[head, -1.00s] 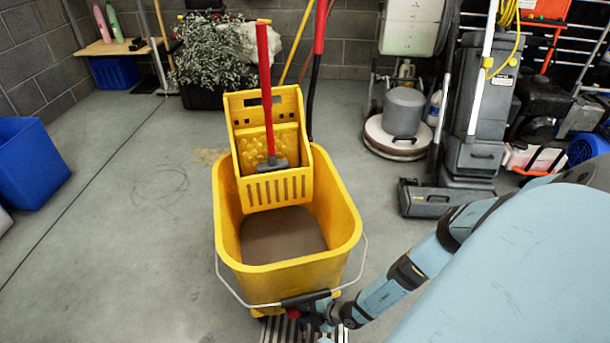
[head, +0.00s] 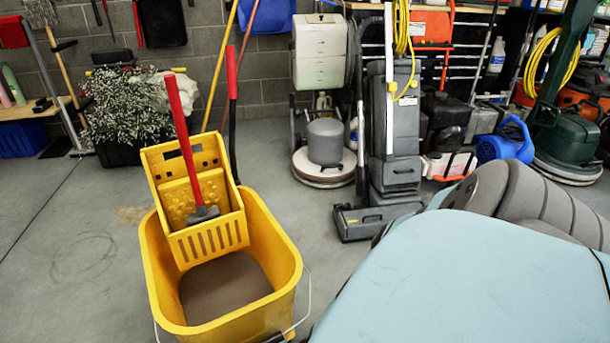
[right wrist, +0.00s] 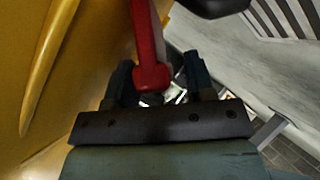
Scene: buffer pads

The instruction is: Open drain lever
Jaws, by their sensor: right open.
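The yellow mop bucket (head: 222,255) stands on the floor at the lower left of the head view, holding murky brown water (head: 225,288). Its front lower side is cut off there. In the right wrist view the bucket wall (right wrist: 55,85) fills the left side. The red drain lever (right wrist: 148,50) runs down from the top, its rounded end between my right gripper's fingers. My right gripper (right wrist: 158,82) is open around the lever; contact is unclear. My right gripper is outside the head view. My left gripper is in neither view.
A yellow wringer (head: 203,215) with a red handle (head: 184,140) sits on the bucket. A grey floor machine (head: 393,140) and other equipment stand behind. The floor left of the bucket is clear.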

